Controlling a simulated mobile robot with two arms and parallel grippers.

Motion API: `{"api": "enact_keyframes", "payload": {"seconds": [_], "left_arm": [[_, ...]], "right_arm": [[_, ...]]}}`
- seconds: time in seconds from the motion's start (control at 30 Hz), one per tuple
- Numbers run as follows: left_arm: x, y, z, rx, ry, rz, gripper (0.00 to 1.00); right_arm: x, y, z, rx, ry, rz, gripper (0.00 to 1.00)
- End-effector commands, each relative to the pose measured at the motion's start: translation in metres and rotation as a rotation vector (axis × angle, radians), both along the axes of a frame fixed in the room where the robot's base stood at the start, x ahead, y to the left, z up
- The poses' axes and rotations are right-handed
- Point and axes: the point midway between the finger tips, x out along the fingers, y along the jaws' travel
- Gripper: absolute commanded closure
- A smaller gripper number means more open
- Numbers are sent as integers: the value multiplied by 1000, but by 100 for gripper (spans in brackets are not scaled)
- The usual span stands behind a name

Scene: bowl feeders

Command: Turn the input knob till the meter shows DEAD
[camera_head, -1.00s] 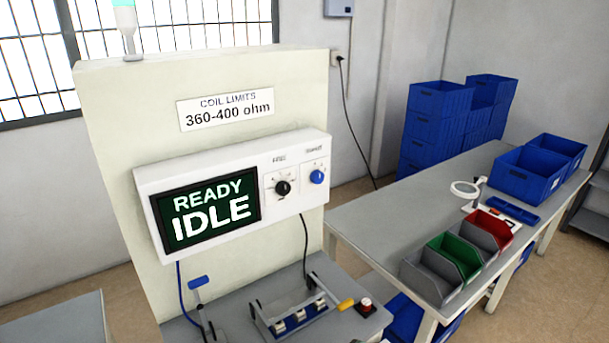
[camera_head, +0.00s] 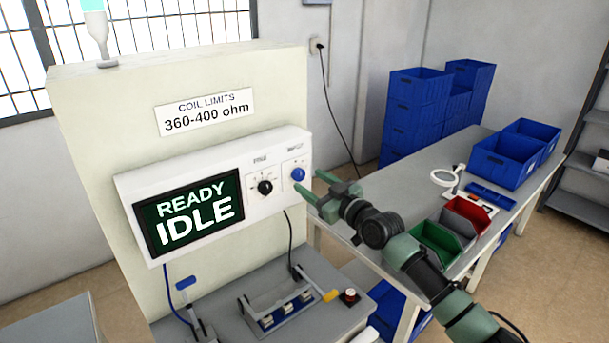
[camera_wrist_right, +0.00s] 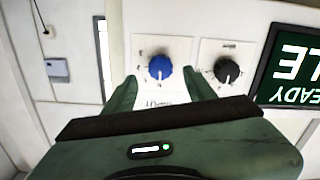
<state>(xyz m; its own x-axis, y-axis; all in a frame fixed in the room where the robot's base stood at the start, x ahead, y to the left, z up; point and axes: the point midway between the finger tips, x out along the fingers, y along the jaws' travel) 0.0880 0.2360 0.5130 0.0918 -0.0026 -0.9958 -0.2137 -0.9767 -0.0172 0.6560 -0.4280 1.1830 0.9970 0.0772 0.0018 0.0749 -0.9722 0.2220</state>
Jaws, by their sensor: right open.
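The meter screen (camera_head: 188,212) on the white panel reads "READY IDLE". To its right are a black knob (camera_head: 265,187) and a blue knob (camera_head: 298,174); the small label above the blue one looks like "INPUT". My right gripper (camera_head: 317,185) is open, its fingers pointing at the panel just right of the blue knob. In the right wrist view the blue knob (camera_wrist_right: 160,67) shows ahead between the open fingertips (camera_wrist_right: 160,82), and the black knob (camera_wrist_right: 226,70) lies beside the right finger. The fingers look apart from the blue knob. My left gripper is not in view.
A sign (camera_head: 206,112) above the panel reads "COIL LIMITS 360-400 ohm". Below stands a fixture (camera_head: 285,306) with a yellow-tipped lever and a red button (camera_head: 349,296). A side bench at right holds green (camera_head: 437,240) and red bins (camera_head: 468,212) and blue crates (camera_head: 508,160).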

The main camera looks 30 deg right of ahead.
Motion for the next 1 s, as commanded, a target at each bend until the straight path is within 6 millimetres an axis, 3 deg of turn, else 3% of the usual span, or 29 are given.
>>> {"api": "enact_keyframes", "payload": {"seconds": [0.2,0.57,0.77,1.0], "left_arm": [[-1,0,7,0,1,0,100],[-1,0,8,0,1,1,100],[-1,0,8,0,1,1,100],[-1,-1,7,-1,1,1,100]], "right_arm": [[28,3,1,1,1,0,45],[34,3,-1,0,2,1,45],[34,4,-1,0,2,1,97],[34,3,-1,13,3,1,100]]}}
